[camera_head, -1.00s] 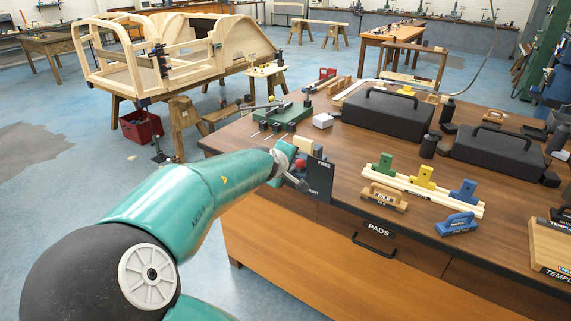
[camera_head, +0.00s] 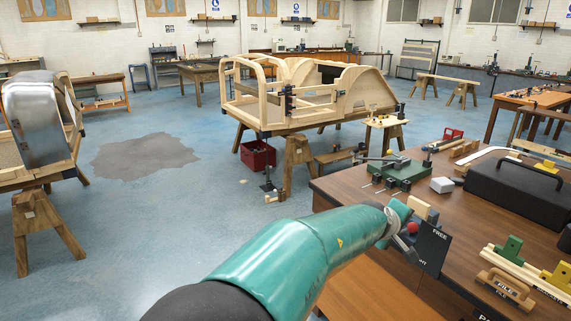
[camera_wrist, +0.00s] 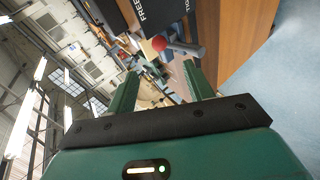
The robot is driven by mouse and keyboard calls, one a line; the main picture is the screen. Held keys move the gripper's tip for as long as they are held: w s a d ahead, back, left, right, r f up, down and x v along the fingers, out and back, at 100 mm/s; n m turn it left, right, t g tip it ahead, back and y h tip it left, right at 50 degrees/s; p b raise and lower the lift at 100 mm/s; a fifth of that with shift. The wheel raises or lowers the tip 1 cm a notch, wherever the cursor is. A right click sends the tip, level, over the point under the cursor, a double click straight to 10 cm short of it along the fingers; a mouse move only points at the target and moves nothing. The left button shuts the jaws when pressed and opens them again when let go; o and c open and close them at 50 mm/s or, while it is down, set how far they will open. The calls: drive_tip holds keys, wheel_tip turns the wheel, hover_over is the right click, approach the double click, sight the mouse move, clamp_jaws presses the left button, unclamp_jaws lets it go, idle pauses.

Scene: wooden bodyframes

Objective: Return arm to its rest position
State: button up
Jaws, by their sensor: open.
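My arm (camera_head: 290,255) is teal and reaches from the bottom of the head view toward the near left corner of the workbench. My gripper (camera_wrist: 158,90) shows in the wrist view with its two green fingers apart and nothing between them. In the head view its end is by a dark sign lettered FREE (camera_head: 432,246) and a red ball (camera_head: 412,227). The ball also shows in the wrist view (camera_wrist: 159,43), beyond the fingers. Whether the gripper touches anything there I cannot tell.
The brown workbench (camera_head: 345,190) holds a green fixture (camera_head: 400,172), a black case (camera_head: 520,195) and wooden racks. A wooden bodyframe (camera_head: 300,100) stands on trestles behind. Another frame with a metal panel (camera_head: 38,120) is at left. Blue floor (camera_head: 130,230) is open between.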

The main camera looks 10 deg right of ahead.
drive_tip(key=s+a+f+m+g+y, duration=0.2)
drive_tip(key=s+f+y, duration=0.15)
drive_tip(key=f, duration=0.75)
drive_tip(key=s+a+f+m+y, duration=0.1)
drive_tip(key=s+a+f+y, duration=0.25)
drive_tip(key=a, duration=0.35)
drive_tip(key=s+a+r+m+t+y, duration=0.1)
drive_tip(key=s+a+r+y, duration=0.1)
drive_tip(key=s+a+r, duration=1.2)
drive_tip(key=shift+s+a+r+y, duration=0.3)
drive_tip(key=shift+s+a+y, duration=0.1)
drive_tip(key=shift+a, duration=0.75)
